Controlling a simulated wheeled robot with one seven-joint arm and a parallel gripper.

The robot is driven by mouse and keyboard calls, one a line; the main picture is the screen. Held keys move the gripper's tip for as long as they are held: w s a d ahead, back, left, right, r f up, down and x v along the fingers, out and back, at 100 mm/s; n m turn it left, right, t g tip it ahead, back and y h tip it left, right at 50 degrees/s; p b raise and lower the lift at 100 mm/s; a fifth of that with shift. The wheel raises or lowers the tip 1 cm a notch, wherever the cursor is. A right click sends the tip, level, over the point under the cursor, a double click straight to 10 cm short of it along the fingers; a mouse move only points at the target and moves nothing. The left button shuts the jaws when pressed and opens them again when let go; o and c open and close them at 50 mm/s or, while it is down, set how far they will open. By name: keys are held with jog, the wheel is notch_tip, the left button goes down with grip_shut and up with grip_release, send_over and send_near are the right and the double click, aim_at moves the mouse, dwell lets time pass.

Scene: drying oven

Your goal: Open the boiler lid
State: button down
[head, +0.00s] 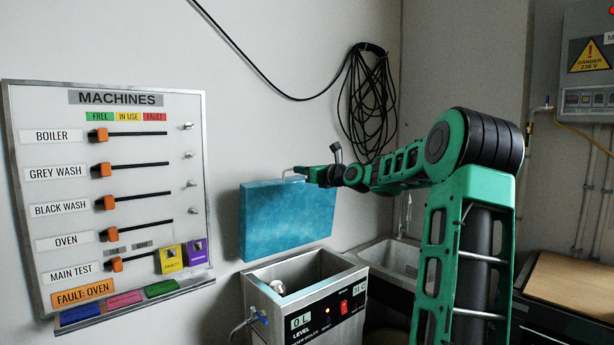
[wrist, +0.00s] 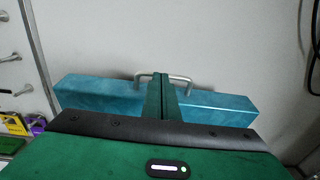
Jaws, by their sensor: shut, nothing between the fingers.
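The boiler (head: 318,307) is a metal box with an open top, and its inside shows. Its teal lid (head: 287,220) stands raised, close to upright, at the back of the box near the wall. The lid also shows in the wrist view (wrist: 98,92), with a metal handle (wrist: 180,79) along its far edge. My gripper (head: 300,171) is at the top edge of the lid by the handle. In the wrist view its fingers (wrist: 162,90) are together, in front of the handle's middle. They hold nothing, and whether they touch the handle is unclear.
A machine status board (head: 110,190) hangs on the wall at left. A sink (head: 392,257) is behind the boiler at right. A coiled black cable (head: 368,100) hangs on the wall above my arm. A wooden worktop (head: 570,290) is at far right.

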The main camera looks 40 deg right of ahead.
jog(key=shift+f, duration=0.1)
jog(key=s+r, duration=0.6)
jog(key=shift+s+r, duration=0.25)
jog(key=shift+r, duration=0.15)
dwell(0.3)
